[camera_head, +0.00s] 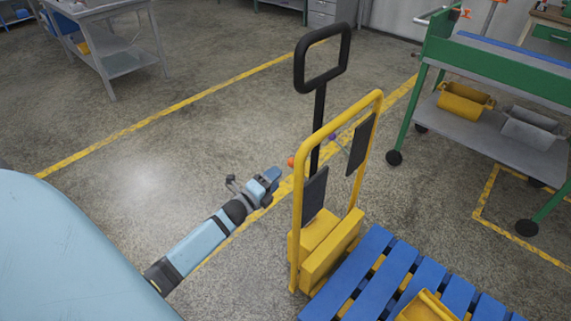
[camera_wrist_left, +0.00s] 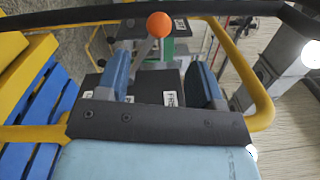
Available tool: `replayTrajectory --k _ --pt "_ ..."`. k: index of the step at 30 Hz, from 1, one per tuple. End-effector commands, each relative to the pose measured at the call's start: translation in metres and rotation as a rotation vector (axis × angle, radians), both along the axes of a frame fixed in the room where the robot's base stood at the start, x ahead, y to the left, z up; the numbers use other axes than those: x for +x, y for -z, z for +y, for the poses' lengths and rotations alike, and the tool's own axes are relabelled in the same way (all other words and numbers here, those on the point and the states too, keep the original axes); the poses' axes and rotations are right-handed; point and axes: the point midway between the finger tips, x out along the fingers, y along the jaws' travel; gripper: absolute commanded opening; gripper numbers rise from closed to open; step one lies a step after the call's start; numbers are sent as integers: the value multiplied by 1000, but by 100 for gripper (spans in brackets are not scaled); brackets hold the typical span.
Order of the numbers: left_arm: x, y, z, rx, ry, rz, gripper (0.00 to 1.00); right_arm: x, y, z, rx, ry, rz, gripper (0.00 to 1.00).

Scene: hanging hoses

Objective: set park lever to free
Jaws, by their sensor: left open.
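The yellow pallet truck (camera_head: 378,99) stands in the middle of the head view, with a black loop handle (camera_head: 348,52). A lever with an orange ball knob (camera_head: 291,161) sticks out at its left side; it is probably the park lever. In the left wrist view the orange knob (camera_wrist_left: 159,24) tops a grey stem, beyond the fingertips and roughly between them. My left gripper (camera_head: 271,179) is open and empty, just left of the knob and apart from it. Its two blue fingers (camera_wrist_left: 160,75) show in the wrist view. My right gripper is not in view.
A blue slatted pallet (camera_head: 372,262) with a yellow bin (camera_head: 428,308) sits at the truck's front. A small purple knob (camera_head: 332,137) shows behind the frame. A green wheeled bench (camera_head: 500,60) stands right. The floor left of the truck is clear.

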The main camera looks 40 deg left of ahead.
Motion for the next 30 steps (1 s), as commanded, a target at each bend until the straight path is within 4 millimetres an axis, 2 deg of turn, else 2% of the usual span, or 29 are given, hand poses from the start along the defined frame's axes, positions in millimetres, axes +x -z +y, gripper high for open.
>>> replayTrajectory --k 3,7,30 --pt "-17 1 0 -1 1 0 61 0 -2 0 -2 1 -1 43" --pt "-25 1 1 0 0 0 61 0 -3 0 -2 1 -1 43" --pt "-27 2 1 0 0 0 61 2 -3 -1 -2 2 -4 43"
